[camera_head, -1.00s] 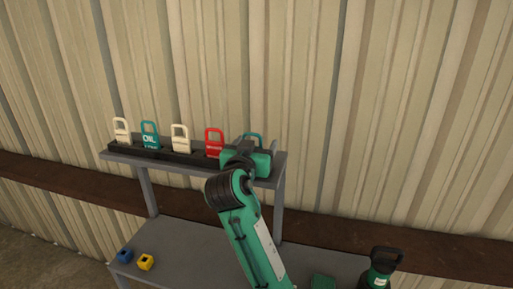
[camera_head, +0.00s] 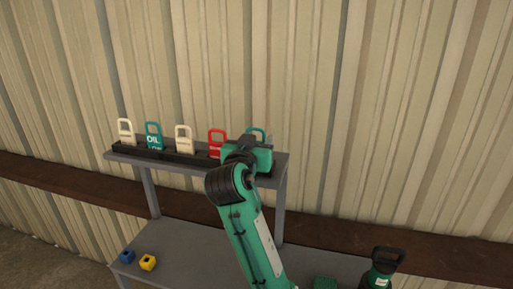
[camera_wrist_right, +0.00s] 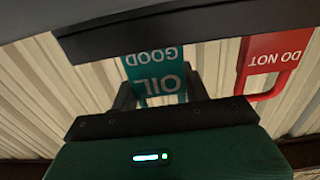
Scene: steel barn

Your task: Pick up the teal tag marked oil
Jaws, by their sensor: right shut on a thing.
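A teal tag (camera_wrist_right: 158,72) reading OIL GOOD shows upside down in the right wrist view, between the dark fingers of my right gripper (camera_wrist_right: 157,92). My right gripper is shut on it. In the head view, the top loop of this tag (camera_head: 257,132) shows behind my right gripper (camera_head: 247,156), at the right end of the rack; its lower part is hidden. Another teal tag (camera_head: 153,138) marked OIL stands second from left in the rack. My left gripper is not in view.
A red tag (camera_head: 217,142) stands just left of my right gripper; it reads DO NOT in the wrist view. Cream tags (camera_head: 126,130) and (camera_head: 183,137) share the dark rack (camera_head: 180,157) on a grey shelf. Blue and yellow blocks (camera_head: 148,263) lie below.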

